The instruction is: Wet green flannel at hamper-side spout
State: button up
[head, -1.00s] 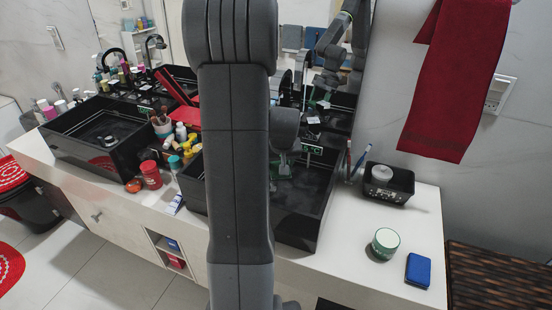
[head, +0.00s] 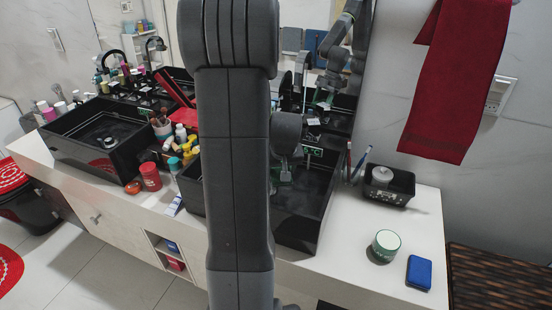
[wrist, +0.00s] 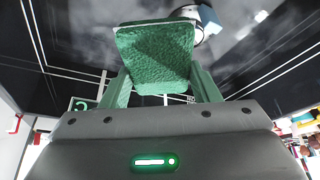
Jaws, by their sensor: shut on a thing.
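My gripper (wrist: 160,92) is shut on the green flannel (wrist: 155,52), which is a folded, textured pad between the fingers in the wrist view. In the head view my arm hides most of the gripper, and green shows inside the right, hamper-side black sink (head: 322,215). The flannel is over the dark basin. A pale round metal-like part (wrist: 190,14) shows just beyond the flannel in the wrist view; I cannot tell if it is the spout or drain. The hamper-side spout is not clear in the head view. I cannot tell whether water touches the flannel.
The woven hamper (head: 490,285) stands at the far right. Bottles and a red jar (head: 150,177) crowd between the sinks. The left sink (head: 105,140) looks clear.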

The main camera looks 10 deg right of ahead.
dwell(0.6)
jog(key=shift+s+a+r+p, duration=0.1)
jog(key=shift+s+r+p, duration=0.3)
jog(key=shift+s+r, duration=0.75)
jog(key=shift+s+r+p, duration=0.4)
jog(key=shift+s+r, duration=0.45)
jog(key=shift+s, duration=0.5)
jog(key=shift+w+a, duration=0.1)
